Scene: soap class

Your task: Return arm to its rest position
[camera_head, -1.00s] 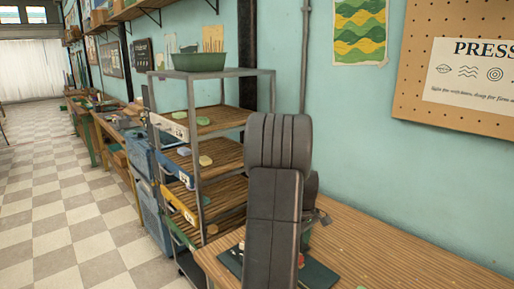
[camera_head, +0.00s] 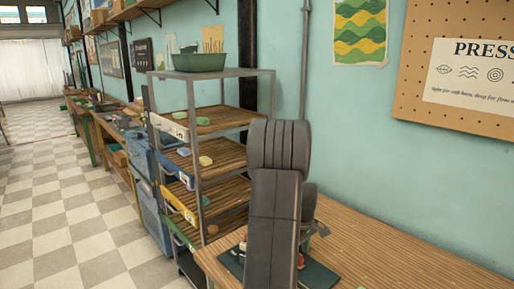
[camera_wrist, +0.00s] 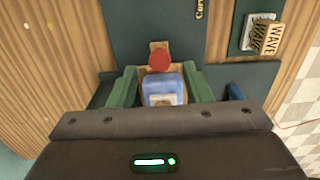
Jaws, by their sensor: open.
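My arm rises in front of the wooden table in the head view, and its links hide most of my gripper there. In the wrist view the dark body of my gripper (camera_wrist: 160,88) spans the bottom, open. Two green pieces stand on either side of a blue block (camera_wrist: 163,90) with a pale front. I cannot tell for sure whether the block touches them. A red round knob (camera_wrist: 159,60) on a small wooden piece lies just beyond the block.
The wooden table (camera_head: 400,255) carries a dark mat (camera_head: 318,275). A WAVE stamp block (camera_wrist: 270,40) sits at the upper right in the wrist view. A metal rack (camera_head: 192,125) with soaps stands left of my arm. The checkered floor (camera_head: 60,215) is clear.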

